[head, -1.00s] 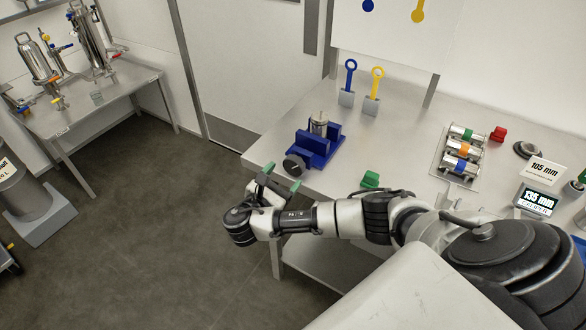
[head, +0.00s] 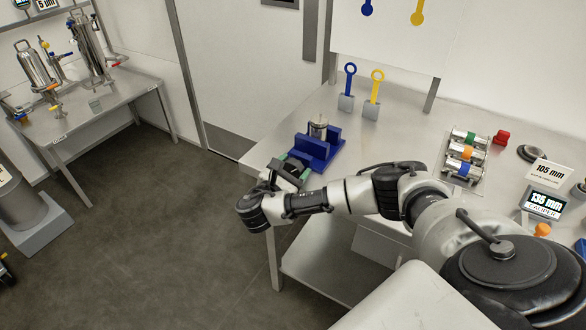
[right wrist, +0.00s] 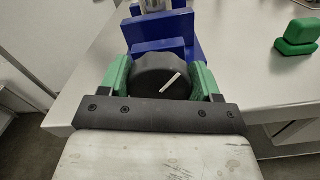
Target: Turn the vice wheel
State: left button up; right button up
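The blue vice (head: 319,150) stands near the left corner of the steel table and holds a metal cylinder (head: 318,126) upright. Its black round wheel (right wrist: 160,77), with a white line slanting up to the right, faces my right gripper. My right gripper (head: 295,165) has its green fingers apart, one on each side of the wheel, in the right wrist view (right wrist: 160,82). They are very close to the wheel's rim; I cannot tell whether they touch it. In the head view the gripper hides the wheel. My left gripper is not in view.
A blue ring tool (head: 350,80) and a yellow one (head: 376,88) stand in grey holders behind the vice.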

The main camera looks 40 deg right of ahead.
jog(key=shift+c, duration=0.6)
jog(key=n+p, duration=0.2)
jog(key=p, duration=0.2)
jog(key=n+p, duration=0.3)
jog(key=p, duration=0.1)
jog(key=shift+a+r, duration=0.1)
jog(key=shift+r, duration=0.1)
jog(key=shift+f+n+p, duration=0.2)
jog(key=shift+n+p, duration=0.1)
jog(key=shift+p, duration=0.2)
jog(key=o, duration=0.7)
jog(key=shift+c, duration=0.2)
jog(key=shift+w, duration=0.1)
